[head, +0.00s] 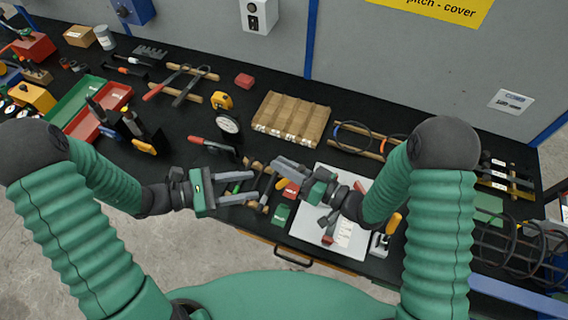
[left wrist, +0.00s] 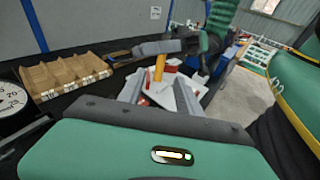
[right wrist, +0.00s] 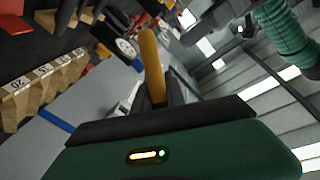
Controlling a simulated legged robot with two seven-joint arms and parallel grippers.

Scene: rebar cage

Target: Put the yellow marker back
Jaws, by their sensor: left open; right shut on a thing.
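The yellow marker (right wrist: 151,62) is clamped in my right gripper (head: 280,172) and sticks out past its fingers. It also shows as an upright yellow stick in the left wrist view (left wrist: 159,68). In the head view only a little of it shows at the fingertips. My left gripper (head: 254,190) is open and empty, just left of the right one. Under the two grippers lies a wooden holder (head: 257,166) with a green marker (head: 236,187) and other thin items. The grippers hide much of it, so I cannot tell which slots are free.
A cardboard bin tray (head: 291,119) and a round gauge (head: 228,122) stand behind the grippers. A white board (head: 325,245) lies at right, with a green block (head: 281,214) beside it. A red-handled tool (head: 212,145) lies at left. The bench's front edge is close.

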